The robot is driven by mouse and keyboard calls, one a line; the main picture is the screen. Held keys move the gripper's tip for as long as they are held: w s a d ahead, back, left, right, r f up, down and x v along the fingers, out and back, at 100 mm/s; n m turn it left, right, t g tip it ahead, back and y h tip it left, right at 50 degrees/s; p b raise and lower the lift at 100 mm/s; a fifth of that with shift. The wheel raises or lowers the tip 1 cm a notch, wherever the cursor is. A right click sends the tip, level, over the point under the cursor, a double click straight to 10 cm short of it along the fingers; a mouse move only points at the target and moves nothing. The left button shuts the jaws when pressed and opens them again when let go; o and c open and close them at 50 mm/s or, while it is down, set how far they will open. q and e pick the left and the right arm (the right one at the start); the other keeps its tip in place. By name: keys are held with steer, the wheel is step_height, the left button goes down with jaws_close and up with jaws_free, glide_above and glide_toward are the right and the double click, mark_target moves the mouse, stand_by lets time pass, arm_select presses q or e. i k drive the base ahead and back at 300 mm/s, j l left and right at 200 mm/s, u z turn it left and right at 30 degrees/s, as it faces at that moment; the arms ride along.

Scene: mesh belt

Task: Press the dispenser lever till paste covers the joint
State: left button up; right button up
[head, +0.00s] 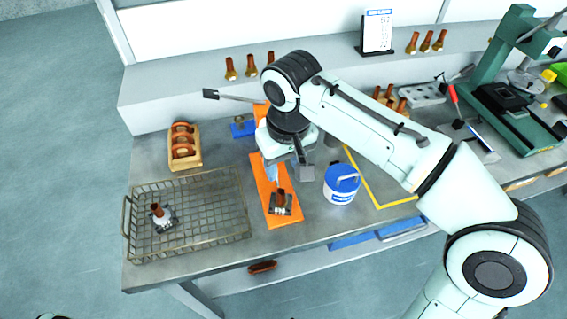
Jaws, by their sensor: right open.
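An orange dispenser base (284,219) stands on the bench. A small part with a copper tube and a dark grey block, the joint (281,204), sits at its front end. A pale blue nozzle-like piece (271,172) shows just behind it. The dispenser lever (236,97), a grey bar with a black grip, sticks out to the left behind my right arm. My right gripper (290,168) is open and points down over the orange base, behind the joint. My arm hides the upper dispenser. I cannot make out paste on the joint. My left gripper is not in view.
A wire mesh basket (190,178) at the left holds a similar part (161,217). A wooden rack (184,148) stands behind it. A white tub with a blue lid (341,184) stands right of the base. A green press (500,60) stands far right.

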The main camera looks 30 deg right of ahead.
mark_target(207, 93)
steer(key=k, duration=1)
